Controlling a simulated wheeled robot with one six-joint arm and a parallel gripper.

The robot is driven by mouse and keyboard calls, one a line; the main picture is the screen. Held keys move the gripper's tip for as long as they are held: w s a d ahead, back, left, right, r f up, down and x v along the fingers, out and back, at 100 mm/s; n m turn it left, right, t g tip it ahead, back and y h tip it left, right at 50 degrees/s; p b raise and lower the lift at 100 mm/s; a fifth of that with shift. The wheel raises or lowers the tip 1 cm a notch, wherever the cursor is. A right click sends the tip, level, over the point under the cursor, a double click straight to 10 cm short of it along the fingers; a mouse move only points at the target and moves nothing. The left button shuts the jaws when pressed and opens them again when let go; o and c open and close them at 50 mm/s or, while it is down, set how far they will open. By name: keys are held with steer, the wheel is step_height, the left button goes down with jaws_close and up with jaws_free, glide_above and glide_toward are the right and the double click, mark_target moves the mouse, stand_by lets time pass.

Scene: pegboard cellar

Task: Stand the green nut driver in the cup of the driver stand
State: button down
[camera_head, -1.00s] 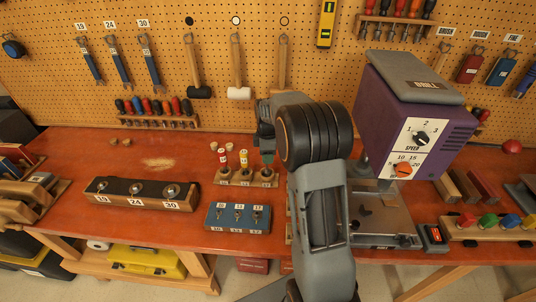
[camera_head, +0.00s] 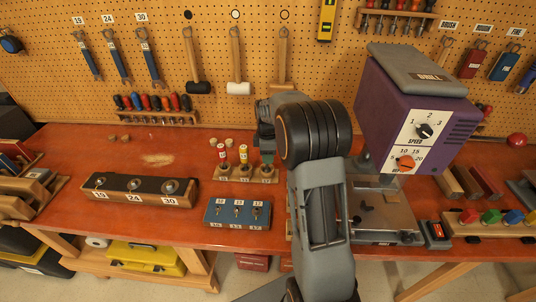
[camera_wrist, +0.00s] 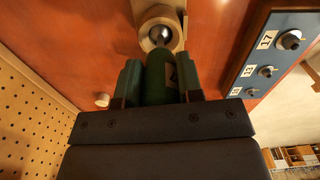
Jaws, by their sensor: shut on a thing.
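The driver stand (camera_head: 232,178) is a low wooden block on the orange bench. In the wrist view my gripper (camera_wrist: 160,85) is shut on the handle of the green nut driver (camera_wrist: 158,75). The driver's metal end lines up with the round, pale cup (camera_wrist: 148,19). I cannot tell whether that end is inside the cup or just above it.
A blue socket block (camera_head: 238,213) with numbered labels lies just in front of the stand. A purple drill press (camera_head: 400,110) stands to the right of my arm. Small corks (camera_head: 214,140) lie behind the stand.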

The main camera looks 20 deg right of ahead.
steer(key=c, duration=0.7)
jaws_free()
steer(key=shift+r+p, duration=3.65)
steer(key=shift+r, duration=1.4)
